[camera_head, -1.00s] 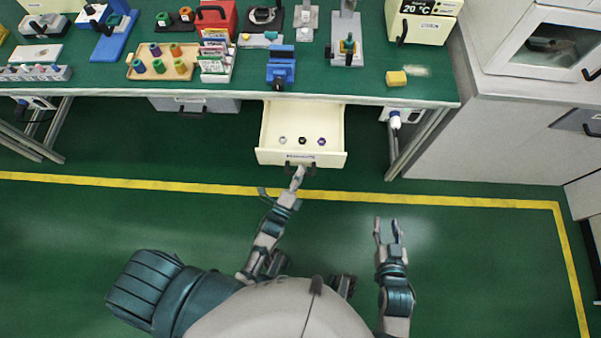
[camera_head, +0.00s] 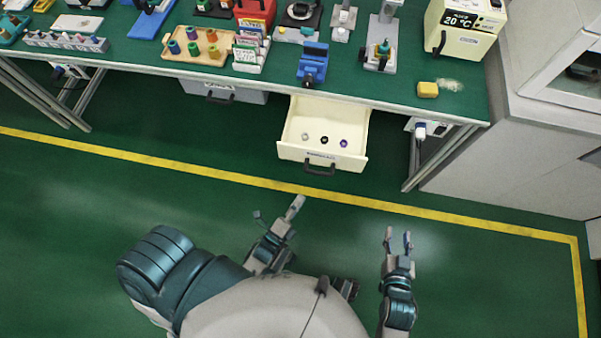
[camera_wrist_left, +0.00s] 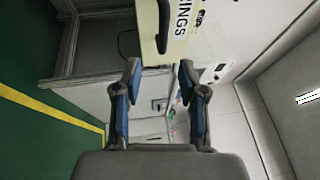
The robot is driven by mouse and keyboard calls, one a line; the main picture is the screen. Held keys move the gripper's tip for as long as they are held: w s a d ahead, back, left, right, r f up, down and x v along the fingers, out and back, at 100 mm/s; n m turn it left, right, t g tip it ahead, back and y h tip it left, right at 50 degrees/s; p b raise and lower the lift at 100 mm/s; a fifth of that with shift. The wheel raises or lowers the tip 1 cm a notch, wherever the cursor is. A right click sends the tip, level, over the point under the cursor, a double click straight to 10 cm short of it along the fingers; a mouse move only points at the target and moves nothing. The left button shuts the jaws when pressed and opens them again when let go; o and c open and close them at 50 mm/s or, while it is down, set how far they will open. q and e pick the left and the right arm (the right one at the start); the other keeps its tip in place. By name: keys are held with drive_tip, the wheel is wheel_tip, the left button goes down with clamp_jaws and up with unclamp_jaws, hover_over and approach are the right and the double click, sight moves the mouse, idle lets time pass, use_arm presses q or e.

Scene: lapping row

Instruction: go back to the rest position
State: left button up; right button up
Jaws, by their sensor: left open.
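My left gripper (camera_head: 279,211) is below the drawer in the head view, clear of its handle. In the left wrist view its two fingers (camera_wrist_left: 157,82) are apart with nothing between them. The cream drawer (camera_head: 312,157) under the bench is pulled open and holds several small ring-like parts, a pale, a dark and a purple one. Its dark handle (camera_head: 319,168) is on the front. The drawer front with lettering (camera_wrist_left: 178,30) shows ahead of the fingers in the left wrist view. My right gripper (camera_head: 398,240) is open and empty over the floor at the right.
The green bench (camera_head: 270,75) carries a blue vise (camera_head: 313,65), a wooden tray (camera_head: 176,54) of coloured spools, a yellow block (camera_head: 428,90) and a temperature box (camera_head: 462,45). Bench legs and a grey cabinet (camera_head: 510,150) stand at the right. The floor around my arms is clear.

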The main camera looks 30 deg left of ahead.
idle(0.3)
